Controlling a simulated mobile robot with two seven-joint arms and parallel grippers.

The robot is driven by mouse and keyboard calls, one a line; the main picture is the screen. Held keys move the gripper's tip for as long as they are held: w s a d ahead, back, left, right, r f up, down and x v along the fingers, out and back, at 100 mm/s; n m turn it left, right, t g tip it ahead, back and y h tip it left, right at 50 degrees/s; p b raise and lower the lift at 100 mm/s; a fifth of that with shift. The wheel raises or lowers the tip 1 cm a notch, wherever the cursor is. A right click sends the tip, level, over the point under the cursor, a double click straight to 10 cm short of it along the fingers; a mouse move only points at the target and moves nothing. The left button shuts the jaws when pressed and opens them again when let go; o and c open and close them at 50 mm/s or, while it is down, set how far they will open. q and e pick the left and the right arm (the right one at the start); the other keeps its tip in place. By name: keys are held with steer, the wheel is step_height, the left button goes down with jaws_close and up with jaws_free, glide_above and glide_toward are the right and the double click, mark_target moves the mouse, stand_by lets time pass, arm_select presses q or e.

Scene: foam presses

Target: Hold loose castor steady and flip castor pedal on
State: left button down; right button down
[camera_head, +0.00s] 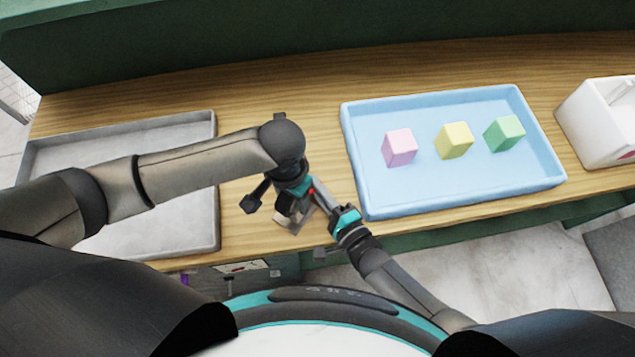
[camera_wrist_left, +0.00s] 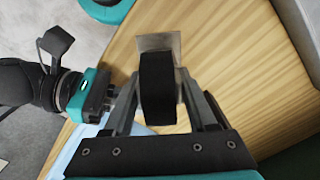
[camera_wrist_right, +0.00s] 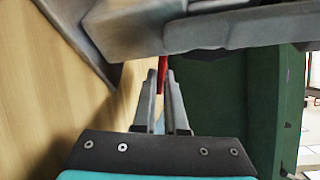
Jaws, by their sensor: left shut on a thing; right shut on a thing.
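The castor shows in the left wrist view as a black wheel (camera_wrist_left: 158,88) with a grey metal plate (camera_wrist_left: 168,42) beyond it. In the head view its plate (camera_head: 291,219) shows at the table's front edge, and the wheel is mostly hidden by my grippers. My left gripper (camera_head: 290,203) is shut on the wheel, one finger on each side. My right gripper (camera_wrist_right: 167,78) is shut on the red pedal (camera_wrist_right: 162,72), which shows between its fingertips. The red pedal is a small spot in the head view (camera_head: 312,191), next to the left gripper.
A blue tray (camera_head: 460,204) with pink (camera_head: 399,148), yellow (camera_head: 454,141) and green (camera_head: 505,133) foam blocks lies right of the grippers. An empty grey tray (camera_head: 140,246) lies left, under my left arm. A white container (camera_head: 598,125) stands far right. The table behind the grippers is clear.

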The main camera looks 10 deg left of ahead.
steer(key=shift+s+f+m+g, duration=0.2)
steer(key=shift+f+m+g, duration=0.4)
steer(key=shift+m, duration=0.6)
steer(key=c, duration=1)
jaws_free()
steer(key=shift+o, duration=0.2)
steer(key=shift+r, duration=0.15)
